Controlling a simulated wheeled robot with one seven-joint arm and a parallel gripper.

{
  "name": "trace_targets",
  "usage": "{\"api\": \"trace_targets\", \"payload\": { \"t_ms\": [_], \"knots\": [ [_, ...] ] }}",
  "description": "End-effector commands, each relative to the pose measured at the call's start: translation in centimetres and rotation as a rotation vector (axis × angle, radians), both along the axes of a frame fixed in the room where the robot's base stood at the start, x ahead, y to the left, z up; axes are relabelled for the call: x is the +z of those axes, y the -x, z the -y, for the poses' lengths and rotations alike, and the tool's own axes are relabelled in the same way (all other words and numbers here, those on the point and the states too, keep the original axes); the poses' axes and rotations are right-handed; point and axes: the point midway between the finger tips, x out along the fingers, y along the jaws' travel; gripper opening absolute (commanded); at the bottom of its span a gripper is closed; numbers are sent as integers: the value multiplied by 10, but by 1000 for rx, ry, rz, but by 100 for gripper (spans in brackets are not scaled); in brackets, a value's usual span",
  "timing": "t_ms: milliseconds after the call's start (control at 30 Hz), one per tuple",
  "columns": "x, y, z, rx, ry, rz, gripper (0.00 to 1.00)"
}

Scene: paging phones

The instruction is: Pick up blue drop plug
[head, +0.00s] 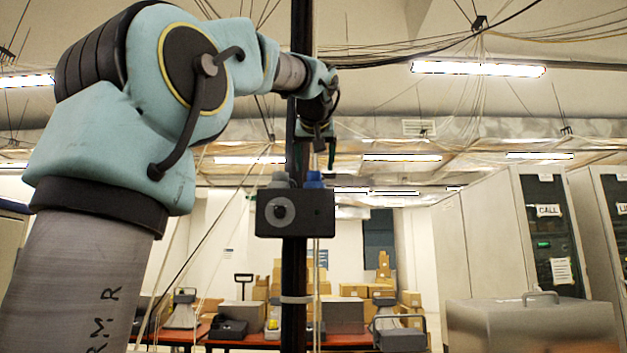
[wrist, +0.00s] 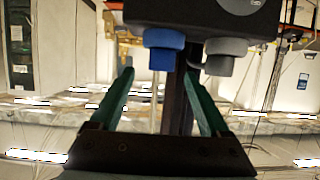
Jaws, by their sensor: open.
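The blue drop plug (head: 314,180) sticks up from the top of a dark box (head: 295,213) fixed to a dark pole. It also shows in the wrist view (wrist: 164,48), where the picture is upside down. A grey plug (head: 280,180) stands beside it on the same box, to the left in the head view; it also shows in the wrist view (wrist: 226,50). My gripper (head: 317,158) is just above the blue plug, pointing down. In the wrist view its green fingers (wrist: 159,75) are open and empty, with the blue plug just past their tips.
The dark pole (head: 295,270) runs vertically behind the box and close to my gripper. Thin cables hang around it. Grey cabinets (head: 487,232) stand at the right. Red tables (head: 345,341) with equipment and cardboard boxes (head: 368,291) are farther back.

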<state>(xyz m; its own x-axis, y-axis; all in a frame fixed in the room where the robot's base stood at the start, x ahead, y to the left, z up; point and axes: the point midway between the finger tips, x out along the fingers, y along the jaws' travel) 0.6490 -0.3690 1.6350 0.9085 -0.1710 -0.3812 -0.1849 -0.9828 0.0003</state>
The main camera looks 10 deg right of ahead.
Motion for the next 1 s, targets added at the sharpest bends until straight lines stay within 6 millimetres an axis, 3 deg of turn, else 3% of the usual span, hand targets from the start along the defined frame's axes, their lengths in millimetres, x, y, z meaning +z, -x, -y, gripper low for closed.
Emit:
{"api": "trace_targets", "payload": {
  "t_ms": [300, 600, 1000],
  "knots": [
    [-17, -39, 5, 1, -2, -3, 80],
    [-20, -42, 6, 0, 0, -1, 79],
    [-20, -42, 6, 0, 0, -1, 34]
  ]
}}
